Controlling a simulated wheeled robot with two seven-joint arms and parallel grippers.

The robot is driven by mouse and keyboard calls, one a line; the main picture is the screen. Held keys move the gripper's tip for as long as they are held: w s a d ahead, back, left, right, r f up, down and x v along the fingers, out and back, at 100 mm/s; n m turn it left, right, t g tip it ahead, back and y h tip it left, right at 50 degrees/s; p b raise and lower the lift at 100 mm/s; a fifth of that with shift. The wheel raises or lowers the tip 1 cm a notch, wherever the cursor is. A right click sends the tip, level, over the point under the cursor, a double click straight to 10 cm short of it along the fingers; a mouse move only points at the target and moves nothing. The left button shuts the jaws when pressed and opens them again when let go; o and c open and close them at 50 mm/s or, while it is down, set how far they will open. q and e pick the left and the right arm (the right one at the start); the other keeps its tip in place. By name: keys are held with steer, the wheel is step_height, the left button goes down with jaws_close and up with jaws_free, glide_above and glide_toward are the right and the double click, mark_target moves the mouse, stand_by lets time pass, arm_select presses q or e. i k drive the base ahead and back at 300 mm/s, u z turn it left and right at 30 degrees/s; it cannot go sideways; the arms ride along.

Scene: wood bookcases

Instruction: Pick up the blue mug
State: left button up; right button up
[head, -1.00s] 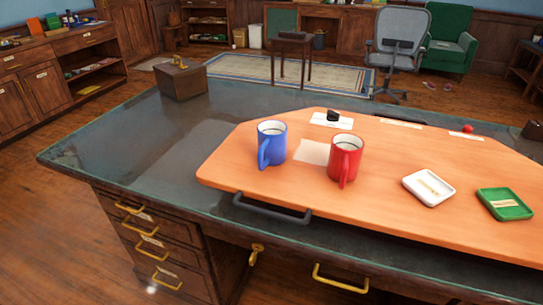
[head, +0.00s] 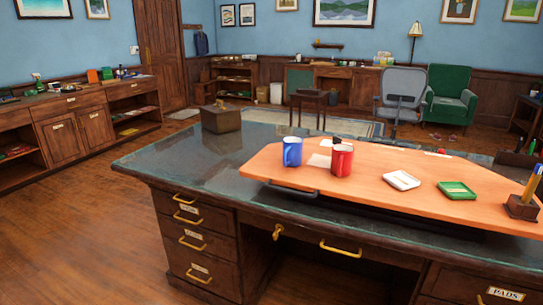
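The blue mug (head: 292,152) stands upright on the orange board (head: 385,193) that lies on the desk. Its handle faces the front left. A red mug (head: 342,160) stands upright just to its right, with a small gap between them. Neither of my grippers shows in the head view.
The large dark desk (head: 190,164) has drawers with brass handles. A wooden box (head: 221,119) sits at its back left. A white dish (head: 401,180), a green dish (head: 457,190) and a pencil holder (head: 522,207) are to the right. Floor (head: 70,220) is clear at the left.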

mark_target(293, 147)
steer(key=u, duration=0.55)
steer(key=i, duration=0.55)
steer(key=u, duration=0.3)
